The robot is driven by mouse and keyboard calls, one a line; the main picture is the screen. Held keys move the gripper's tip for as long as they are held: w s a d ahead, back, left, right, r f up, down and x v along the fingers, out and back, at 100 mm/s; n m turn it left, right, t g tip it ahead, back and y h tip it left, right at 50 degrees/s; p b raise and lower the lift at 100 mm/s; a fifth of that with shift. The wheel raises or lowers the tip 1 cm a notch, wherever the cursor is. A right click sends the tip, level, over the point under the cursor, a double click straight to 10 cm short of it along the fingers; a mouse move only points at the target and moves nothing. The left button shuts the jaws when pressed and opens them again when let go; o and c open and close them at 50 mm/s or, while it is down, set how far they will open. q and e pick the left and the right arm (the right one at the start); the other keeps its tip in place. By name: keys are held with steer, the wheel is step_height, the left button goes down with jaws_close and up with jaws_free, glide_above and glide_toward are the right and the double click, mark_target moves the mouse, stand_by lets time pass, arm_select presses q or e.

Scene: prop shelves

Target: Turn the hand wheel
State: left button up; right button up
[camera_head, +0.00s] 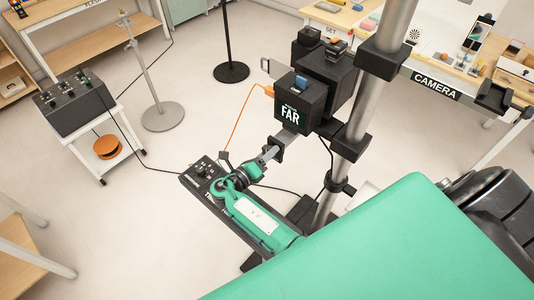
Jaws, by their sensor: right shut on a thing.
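A black camera-like box (302,100) with a lit "FAR" display is clamped to a grey upright post. My right arm, with its green link, reaches up from below toward this box. My right gripper (276,149) is at the lower front of the box, just under the display, and is shut on the hand wheel. The wheel is too small and too covered by the gripper to make out its rim or angle. My left gripper is not in view.
The grey post (345,135) stands close right of my right gripper. A black control panel (205,178) lies beside my forearm, and an orange cable (239,117) hangs near the box. A white cart (100,140) with a black console stands at left. Open floor lies between.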

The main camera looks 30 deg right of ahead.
steer(key=shift+n, duration=0.6)
steer(key=o, duration=1)
